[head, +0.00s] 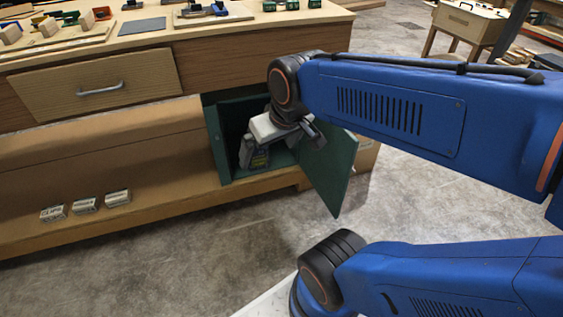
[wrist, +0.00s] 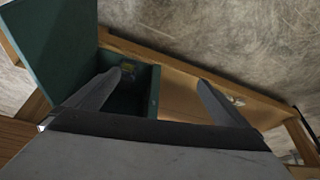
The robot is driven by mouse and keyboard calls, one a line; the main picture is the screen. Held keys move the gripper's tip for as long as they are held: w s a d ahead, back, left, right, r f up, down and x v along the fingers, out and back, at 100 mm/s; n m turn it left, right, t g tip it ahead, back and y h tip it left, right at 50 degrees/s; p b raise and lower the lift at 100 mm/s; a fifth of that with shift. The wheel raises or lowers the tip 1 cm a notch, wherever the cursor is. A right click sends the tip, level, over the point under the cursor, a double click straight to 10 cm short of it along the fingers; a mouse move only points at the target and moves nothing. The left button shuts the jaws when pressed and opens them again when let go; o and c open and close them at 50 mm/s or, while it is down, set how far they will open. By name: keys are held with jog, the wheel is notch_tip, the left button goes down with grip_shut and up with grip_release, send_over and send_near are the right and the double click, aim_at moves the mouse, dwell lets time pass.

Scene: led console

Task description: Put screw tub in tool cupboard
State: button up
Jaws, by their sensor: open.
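The tool cupboard (head: 213,140) is a dark green box on the low shelf under the bench. Its green door (head: 338,172) stands wide open to the right. A small dark tub with a yellowish label, seemingly the screw tub (head: 259,158), stands inside on the cupboard floor; it also shows small in the wrist view (wrist: 128,68). My gripper (head: 281,147) is open and empty at the cupboard's front. In the wrist view my gripper (wrist: 162,79) has one finger over the cupboard near the tub and the other over the wooden shelf outside. The tub's upper part is partly hidden by my gripper.
Three small white boxes (head: 85,205) stand in a row on the shelf (head: 160,197) left of the cupboard. Tools and blocks lie on the bench top (head: 165,36). The concrete floor (head: 220,250) in front is clear.

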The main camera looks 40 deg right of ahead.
jog(key=s, duration=0.5)
jog(key=shift+s+a+r, duration=0.1)
jog(key=shift+s+a, duration=0.1)
jog(key=shift+s, duration=0.15)
